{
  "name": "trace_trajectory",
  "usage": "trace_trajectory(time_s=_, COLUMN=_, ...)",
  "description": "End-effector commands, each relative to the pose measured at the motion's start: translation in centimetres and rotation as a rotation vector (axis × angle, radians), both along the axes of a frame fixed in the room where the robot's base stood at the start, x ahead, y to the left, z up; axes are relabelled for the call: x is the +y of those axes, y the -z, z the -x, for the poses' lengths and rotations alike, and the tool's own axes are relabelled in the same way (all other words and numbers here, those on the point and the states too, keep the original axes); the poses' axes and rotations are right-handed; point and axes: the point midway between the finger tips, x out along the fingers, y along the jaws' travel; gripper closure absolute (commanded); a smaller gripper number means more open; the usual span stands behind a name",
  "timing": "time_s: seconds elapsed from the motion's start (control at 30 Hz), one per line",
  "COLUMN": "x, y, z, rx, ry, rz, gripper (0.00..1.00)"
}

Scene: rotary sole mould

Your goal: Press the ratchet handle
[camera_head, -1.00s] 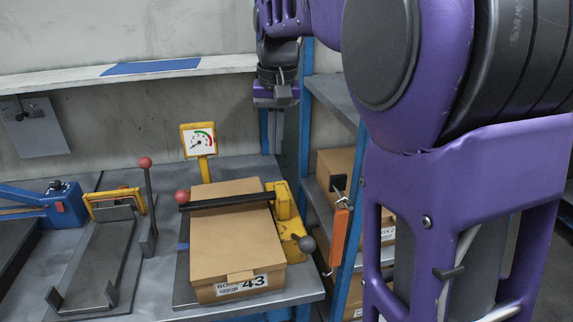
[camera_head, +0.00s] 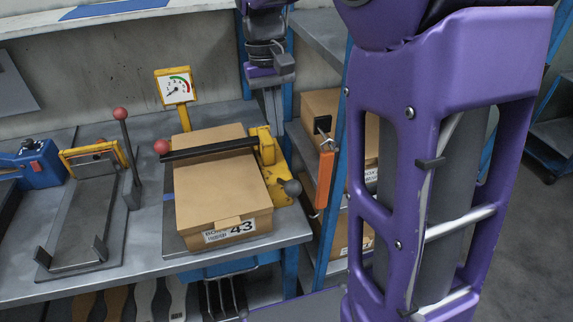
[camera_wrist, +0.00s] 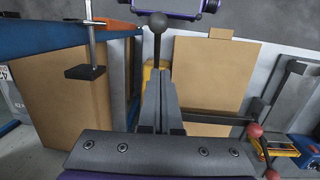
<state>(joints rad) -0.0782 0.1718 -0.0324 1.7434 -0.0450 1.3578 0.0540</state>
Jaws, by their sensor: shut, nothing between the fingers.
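A black bar with a red ball end (camera_head: 218,148) lies across the top of a brown box marked 43 (camera_head: 215,195), joined to a yellow bracket (camera_head: 268,150) at the right. A dark ball knob (camera_head: 292,187) sticks out beside the bracket. Another upright lever with a red ball (camera_head: 121,114) stands left of the box. I cannot tell for certain which is the ratchet handle. My gripper (camera_head: 273,122) is shut and empty, pointing down behind the bracket. In the wrist view my fingers (camera_wrist: 158,80) point toward the dark knob (camera_wrist: 158,22), with the box (camera_wrist: 210,75) on the right.
A dial gauge (camera_head: 175,86) stands behind the box. An empty tray fixture with a yellow frame (camera_head: 92,160) and a blue device (camera_head: 35,165) are at the left. Right of the bench is a blue-posted shelf with boxes (camera_head: 357,135) and a hanging orange tool (camera_head: 325,178).

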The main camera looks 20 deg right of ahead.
Motion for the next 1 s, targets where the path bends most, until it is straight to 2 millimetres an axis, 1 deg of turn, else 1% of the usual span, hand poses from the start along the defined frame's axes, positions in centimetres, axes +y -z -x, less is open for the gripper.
trace_trajectory(time_s=0.03, x=-0.1, y=1.4, z=0.2, rx=0.004, ry=0.000, rz=0.000, gripper=1.00)
trace_trajectory(time_s=0.1, x=-0.2, y=3.0, z=0.4, rx=0.004, ry=0.000, rz=0.000, gripper=1.00)
trace_trajectory(time_s=0.2, x=-0.3, y=5.0, z=0.7, rx=0.004, ry=0.000, rz=0.000, gripper=1.00)
trace_trajectory(time_s=0.27, x=-0.4, y=5.9, z=1.0, rx=0.002, ry=0.001, rz=0.000, gripper=1.00)
trace_trajectory(time_s=0.33, x=-0.6, y=6.3, z=2.0, rx=0.000, ry=0.001, rz=0.000, gripper=1.00)
trace_trajectory(time_s=0.5, x=-0.9, y=7.3, z=3.5, rx=0.000, ry=0.001, rz=0.000, gripper=1.00)
trace_trajectory(time_s=0.7, x=-1.0, y=7.6, z=4.0, rx=-0.001, ry=0.001, rz=0.000, gripper=1.00)
trace_trajectory(time_s=1.0, x=-1.0, y=7.6, z=4.0, rx=-0.002, ry=0.001, rz=0.000, gripper=1.00)
